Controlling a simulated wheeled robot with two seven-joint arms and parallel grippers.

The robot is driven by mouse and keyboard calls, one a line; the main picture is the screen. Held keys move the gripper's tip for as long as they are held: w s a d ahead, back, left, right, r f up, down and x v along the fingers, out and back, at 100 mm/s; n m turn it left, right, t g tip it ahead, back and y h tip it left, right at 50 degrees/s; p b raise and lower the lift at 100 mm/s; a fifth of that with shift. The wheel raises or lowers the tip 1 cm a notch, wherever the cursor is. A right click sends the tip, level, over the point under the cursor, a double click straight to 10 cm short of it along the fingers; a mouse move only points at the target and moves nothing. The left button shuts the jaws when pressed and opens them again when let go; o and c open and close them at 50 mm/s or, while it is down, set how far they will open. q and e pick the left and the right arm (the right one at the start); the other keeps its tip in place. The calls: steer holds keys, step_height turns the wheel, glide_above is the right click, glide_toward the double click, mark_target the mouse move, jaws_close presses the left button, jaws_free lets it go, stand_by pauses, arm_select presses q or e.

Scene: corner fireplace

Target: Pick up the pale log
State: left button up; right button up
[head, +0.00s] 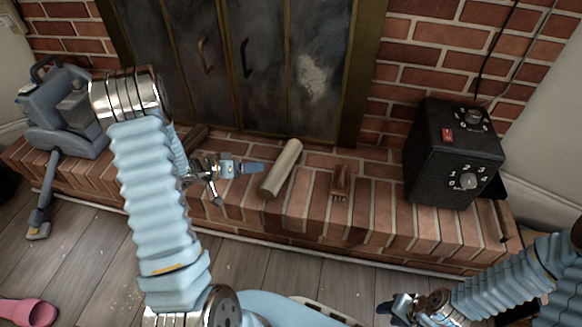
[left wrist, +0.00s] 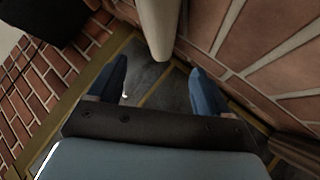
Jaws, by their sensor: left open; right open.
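The pale log (head: 281,168) lies on the brick hearth in front of the fireplace doors, slanting from front left to back right. My left gripper (head: 256,168) is just left of it, fingers pointing towards it. In the left wrist view, the log (left wrist: 159,22) comes in from the top, and its near end appears between the tips of my open left gripper (left wrist: 158,67). I cannot tell whether they touch; nothing is gripped. My right gripper (head: 394,306) is low at the right, in front of the hearth, small and partly unclear, far from the log.
A brown wooden object (head: 340,182) lies right of the log. A black box with dials (head: 452,155) stands at the hearth's right end. A grey-blue appliance (head: 62,112) stands at its left. A dark piece (head: 194,137) is partly behind my left arm. A pink item (head: 28,312) lies on the floor.

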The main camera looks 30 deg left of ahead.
mark_target(274, 166)
arm_select(q)
steer(key=x, duration=1.1)
steer(key=shift+w+d+f, duration=0.15)
steer(key=shift+d, duration=0.1)
steer(key=c, duration=1.2)
